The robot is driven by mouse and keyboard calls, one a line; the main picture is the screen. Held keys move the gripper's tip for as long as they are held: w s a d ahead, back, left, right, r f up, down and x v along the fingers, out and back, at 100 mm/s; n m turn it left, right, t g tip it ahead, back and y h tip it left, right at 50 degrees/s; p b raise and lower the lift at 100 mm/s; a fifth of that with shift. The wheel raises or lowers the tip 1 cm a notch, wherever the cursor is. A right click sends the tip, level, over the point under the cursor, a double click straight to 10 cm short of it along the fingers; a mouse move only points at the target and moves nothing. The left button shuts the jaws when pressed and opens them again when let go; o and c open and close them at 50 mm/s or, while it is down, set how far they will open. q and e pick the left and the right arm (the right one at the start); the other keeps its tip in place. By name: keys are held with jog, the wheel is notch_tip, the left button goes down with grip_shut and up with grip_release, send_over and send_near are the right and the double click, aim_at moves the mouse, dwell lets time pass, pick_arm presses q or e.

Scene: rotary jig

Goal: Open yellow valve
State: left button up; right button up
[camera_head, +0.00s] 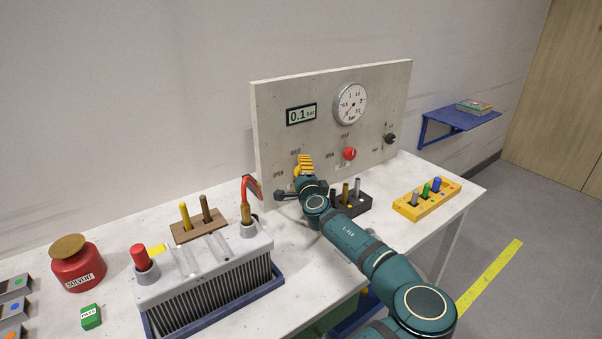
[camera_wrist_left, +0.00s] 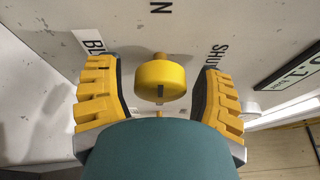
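The yellow valve (camera_wrist_left: 160,82) is a round knob on the grey panel (camera_head: 290,142). In the left wrist view it sits between the two yellow fingers of my left gripper (camera_wrist_left: 162,100), with a small gap on each side. A dark mark shows on its face. The gripper is open around it and does not visibly touch it. In the head view my left gripper (camera_head: 304,166) is at the lower left of the panel, and its fingers and wrist mostly hide the valve. My right gripper is not in view.
The panel also has a red valve (camera_head: 349,154), a black knob (camera_head: 390,139), a dial gauge (camera_head: 349,104) and a display (camera_head: 301,114) reading 0.1 bar. A yellow block (camera_head: 427,201) holds plugs at right.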

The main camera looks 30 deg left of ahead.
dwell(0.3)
pick_arm(q)
jog(key=v, duration=1.2)
